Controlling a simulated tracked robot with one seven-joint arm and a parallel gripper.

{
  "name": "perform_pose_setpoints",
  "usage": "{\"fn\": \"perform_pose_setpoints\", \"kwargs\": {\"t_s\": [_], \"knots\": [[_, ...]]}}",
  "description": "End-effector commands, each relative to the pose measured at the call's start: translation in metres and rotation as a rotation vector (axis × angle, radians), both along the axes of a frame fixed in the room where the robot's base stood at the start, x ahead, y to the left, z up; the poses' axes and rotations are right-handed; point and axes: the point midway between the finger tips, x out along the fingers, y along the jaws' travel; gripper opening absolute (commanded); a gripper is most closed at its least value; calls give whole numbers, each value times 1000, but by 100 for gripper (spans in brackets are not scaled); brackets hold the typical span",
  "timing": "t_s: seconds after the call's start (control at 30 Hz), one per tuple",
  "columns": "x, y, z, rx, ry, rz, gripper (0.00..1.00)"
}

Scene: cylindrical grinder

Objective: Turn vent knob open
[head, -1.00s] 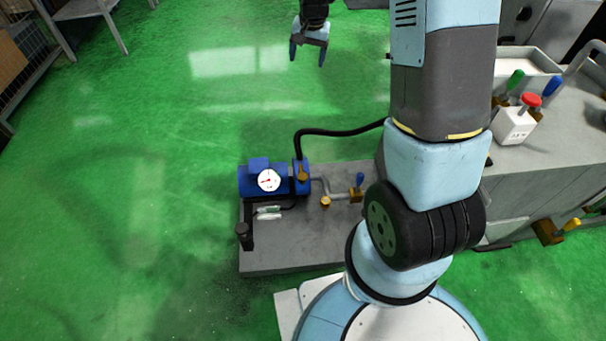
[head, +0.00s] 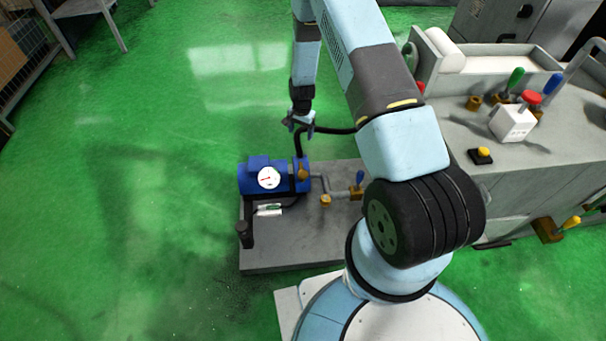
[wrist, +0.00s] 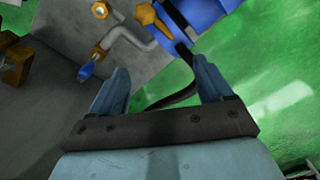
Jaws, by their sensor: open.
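A blue pump (head: 262,180) with a white dial gauge (head: 269,177) stands on a grey base plate. A brass fitting (head: 303,173) sits at the pump's right end; it also shows in the wrist view (wrist: 147,15). A second brass piece (head: 326,200) is on the grey pipe, and it shows in the wrist view (wrist: 100,9). A blue-handled valve (head: 358,186) is farther right. I cannot tell for sure which is the vent knob. My gripper (head: 296,125) is open and empty, apart from the pump and above it in the picture. Its fingers (wrist: 162,72) show apart in the wrist view.
A black hose (head: 325,130) arches from the pump close by my gripper. A grey machine (head: 510,185) stands at the right, with coloured levers and a white box with a red button (head: 513,122). The green floor (head: 150,190) left of the pump is clear.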

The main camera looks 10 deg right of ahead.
Motion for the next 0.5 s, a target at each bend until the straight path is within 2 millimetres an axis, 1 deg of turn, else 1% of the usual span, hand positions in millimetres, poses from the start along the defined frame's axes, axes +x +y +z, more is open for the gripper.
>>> {"fn": "perform_pose_setpoints", "kwargs": {"t_s": [0.03, 0.1, 0.2, 0.3, 0.4, 0.5], "knots": [[-6, 0, -23, -2, 13, -12, 80], [-12, 0, -48, -5, 25, -30, 80], [-19, -1, -76, -8, 36, -51, 80], [-26, -1, -96, -12, 45, -66, 80], [-29, -1, -106, -13, 46, -74, 80], [-30, -1, -112, -14, 48, -77, 80]]}}
